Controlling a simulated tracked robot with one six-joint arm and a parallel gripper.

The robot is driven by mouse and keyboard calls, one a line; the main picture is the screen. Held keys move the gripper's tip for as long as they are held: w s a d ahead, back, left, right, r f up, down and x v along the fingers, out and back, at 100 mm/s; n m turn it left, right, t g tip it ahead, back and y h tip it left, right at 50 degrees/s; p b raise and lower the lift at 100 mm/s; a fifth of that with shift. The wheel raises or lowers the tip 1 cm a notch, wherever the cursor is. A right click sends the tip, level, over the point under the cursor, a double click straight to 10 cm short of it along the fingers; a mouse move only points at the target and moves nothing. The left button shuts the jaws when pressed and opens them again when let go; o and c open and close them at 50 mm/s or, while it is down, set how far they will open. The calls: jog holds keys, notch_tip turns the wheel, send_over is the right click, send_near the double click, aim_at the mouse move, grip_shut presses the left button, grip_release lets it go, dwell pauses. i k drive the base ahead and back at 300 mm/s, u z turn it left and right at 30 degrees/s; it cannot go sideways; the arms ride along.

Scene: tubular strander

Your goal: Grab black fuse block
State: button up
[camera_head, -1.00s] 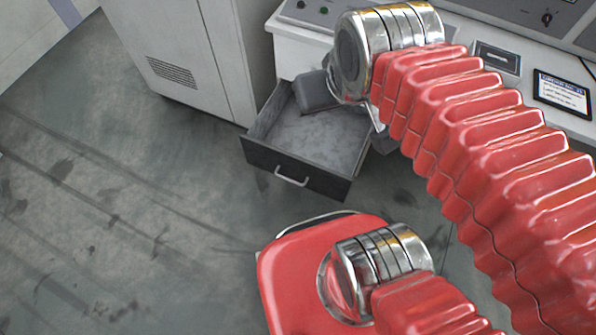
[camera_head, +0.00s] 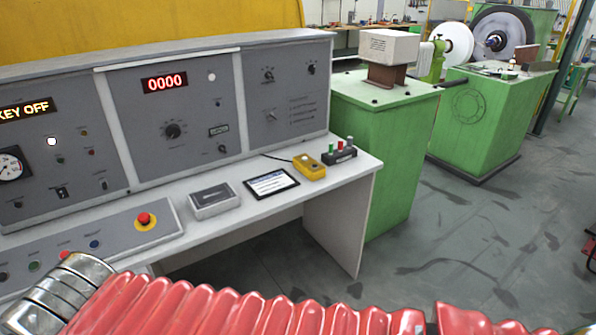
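A small black block (camera_head: 340,156) with green, red and white upright pegs lies at the right end of the console desk, and looks like the fuse block. It sits just behind and right of a yellow device. My red ribbed arm crosses the bottom of the view, with a metal joint at the lower left. My gripper is out of view, so its state and its place relative to the block are hidden.
On the desk (camera_head: 350,172) are the yellow device (camera_head: 309,167), a tablet (camera_head: 271,184), a grey box (camera_head: 214,201) and a red emergency button (camera_head: 144,219). The control panel (camera_head: 178,118) rises behind. A green cabinet (camera_head: 375,150) stands right of the desk. Floor is free at the right.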

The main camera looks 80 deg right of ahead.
aim_at(346, 154)
jog(key=z, duration=4.2)
